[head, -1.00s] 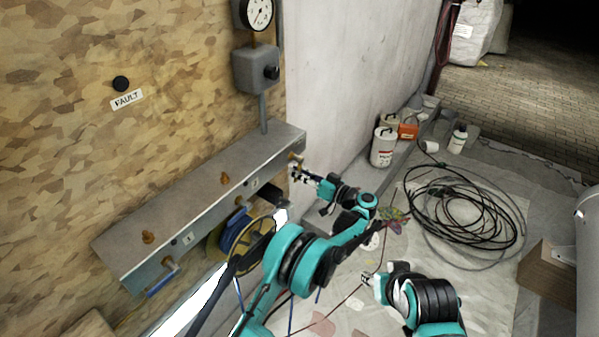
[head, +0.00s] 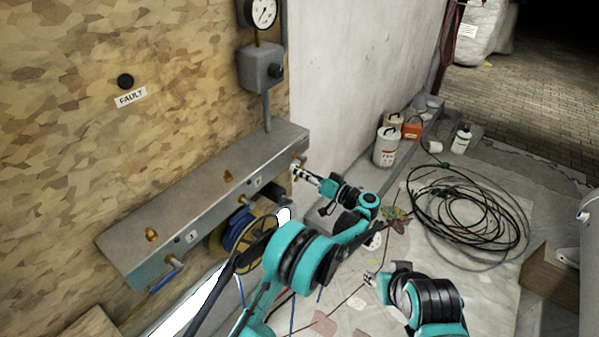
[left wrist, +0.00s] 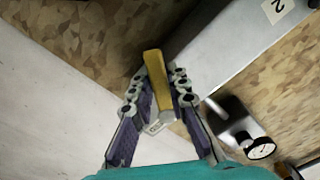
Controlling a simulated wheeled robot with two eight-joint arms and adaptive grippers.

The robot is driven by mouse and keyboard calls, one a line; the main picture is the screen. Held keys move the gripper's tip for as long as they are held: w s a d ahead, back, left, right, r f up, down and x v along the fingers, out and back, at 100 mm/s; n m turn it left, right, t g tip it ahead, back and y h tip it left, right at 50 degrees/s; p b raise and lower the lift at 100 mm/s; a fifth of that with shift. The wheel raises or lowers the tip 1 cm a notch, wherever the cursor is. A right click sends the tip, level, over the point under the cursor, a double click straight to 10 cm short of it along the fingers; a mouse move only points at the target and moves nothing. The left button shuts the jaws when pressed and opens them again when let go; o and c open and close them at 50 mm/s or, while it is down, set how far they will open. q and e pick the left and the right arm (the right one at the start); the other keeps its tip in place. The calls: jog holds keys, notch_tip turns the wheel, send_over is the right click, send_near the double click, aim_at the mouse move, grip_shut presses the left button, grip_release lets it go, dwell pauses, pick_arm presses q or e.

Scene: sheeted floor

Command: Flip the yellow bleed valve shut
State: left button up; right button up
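The yellow bleed valve handle (left wrist: 157,80) shows in the left wrist view as a long yellow bar between the two fingers. In the head view my left gripper (head: 297,172) is at the right end of the grey manifold (head: 200,190), just below a brass fitting (head: 298,157); the yellow handle is hard to make out there. My right gripper (head: 371,279) is low over the floor sheet, away from the manifold; its fingers are too small to read.
Other valves with brass stems (head: 152,234) sit along the manifold. A blue-wound reel (head: 240,232) hangs under it. A gauge (head: 263,12) and grey box (head: 262,66) are above. Coiled cable (head: 468,215), white cans (head: 386,147) and a cardboard box (head: 550,270) lie right.

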pick_arm(q)
jog(key=shift+o, duration=1.4)
jog(key=v, duration=0.7)
jog(key=shift+d, duration=0.2)
jog(key=shift+s, duration=0.15)
